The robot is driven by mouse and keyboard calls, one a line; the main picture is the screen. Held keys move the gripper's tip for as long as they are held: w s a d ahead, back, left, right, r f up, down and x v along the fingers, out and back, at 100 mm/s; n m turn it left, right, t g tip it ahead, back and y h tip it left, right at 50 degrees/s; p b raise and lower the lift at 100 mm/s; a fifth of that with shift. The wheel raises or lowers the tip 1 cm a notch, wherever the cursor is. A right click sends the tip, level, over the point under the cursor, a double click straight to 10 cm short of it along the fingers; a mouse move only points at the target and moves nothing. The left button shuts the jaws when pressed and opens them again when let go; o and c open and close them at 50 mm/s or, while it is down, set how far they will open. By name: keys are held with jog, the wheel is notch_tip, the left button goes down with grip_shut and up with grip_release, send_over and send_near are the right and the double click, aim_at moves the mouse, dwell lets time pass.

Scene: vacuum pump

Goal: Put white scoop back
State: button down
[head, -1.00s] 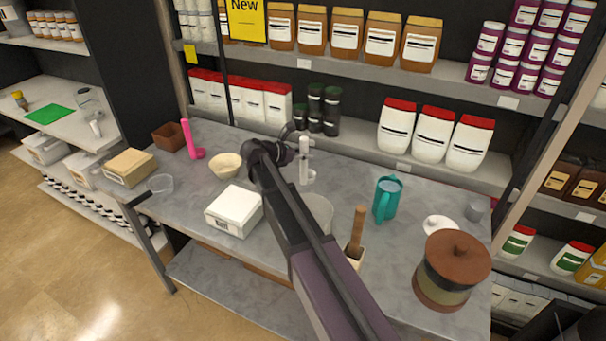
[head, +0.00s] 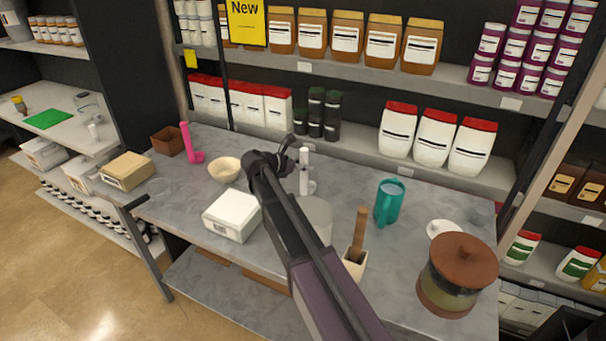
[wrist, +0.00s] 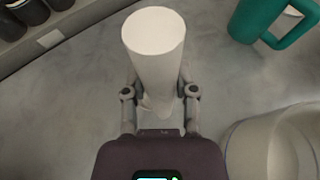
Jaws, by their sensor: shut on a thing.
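The white scoop (head: 304,172) stands with its handle upright, its bowl low near the grey table, right of my arm's end in the head view. In the wrist view the white scoop (wrist: 153,45) rises between the two fingers of my gripper (wrist: 159,88), which is shut on it. Its lower part is partly hidden by my gripper. I cannot tell whether the bowl touches the table. A pink scoop (head: 188,145) stands upright at the table's left.
A white box (head: 231,215), a cream bowl (head: 224,168) and a clear container (head: 318,215) stand near my arm. Shelves rise behind.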

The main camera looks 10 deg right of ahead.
jog(key=shift+f+b, duration=0.65)
jog(key=shift+f, duration=0.35)
jog(key=shift+f, duration=0.15)
jog(key=shift+c, duration=2)
grip_release()
jog(key=p+v, duration=0.4)
jog(key=v, duration=0.8)
jog(key=shift+p, duration=0.3)
